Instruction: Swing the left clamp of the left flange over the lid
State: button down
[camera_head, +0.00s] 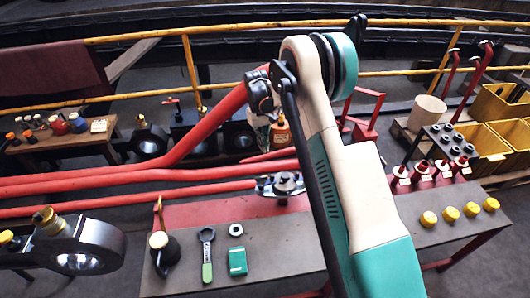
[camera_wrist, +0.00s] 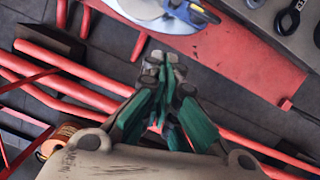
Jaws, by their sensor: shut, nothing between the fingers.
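A metal flange assembly with a lid (camera_head: 281,186) sits on the red-edged workbench, just left of my arm in the head view. Small clamp parts stand around it, too small to tell apart, and my arm hides what is to its right. In the wrist view a pale round disc (camera_wrist: 146,12), which looks like the lid, shows at the top edge with a blue part (camera_wrist: 192,12) over it. My gripper (camera_wrist: 161,60) is shut and empty, its fingertips together below the disc in that view and apart from the blue part. Its fingers are not clear in the head view.
Red pipes (camera_head: 130,185) run across behind the workbench (camera_head: 260,265). A wrench (camera_head: 206,250), a teal box (camera_head: 237,262) and a nut lie on the bench. Yellow caps (camera_head: 450,214) and red bottles stand right of my arm. An orange bottle (camera_head: 280,134) stands behind.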

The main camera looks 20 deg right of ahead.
jog(key=shift+p+v, duration=0.3)
jog(key=shift+v, duration=1.2)
jog(key=shift+r, duration=0.1)
jog(key=s+r+t, duration=0.2)
jog(key=s+r, duration=0.4)
jog(key=r, duration=0.5)
jog(key=s+r+t, duration=0.2)
jog(key=s+r, duration=0.5)
jog(key=r, duration=0.4)
jog(key=s+a+r+t, duration=0.1)
jog(key=s+t, duration=0.2)
jog(key=s, duration=0.9)
jog(key=s+a+r+m+t, duration=0.1)
jog(key=s+t, duration=0.2)
jog(key=s, duration=0.8)
jog(key=shift+s+r, duration=0.4)
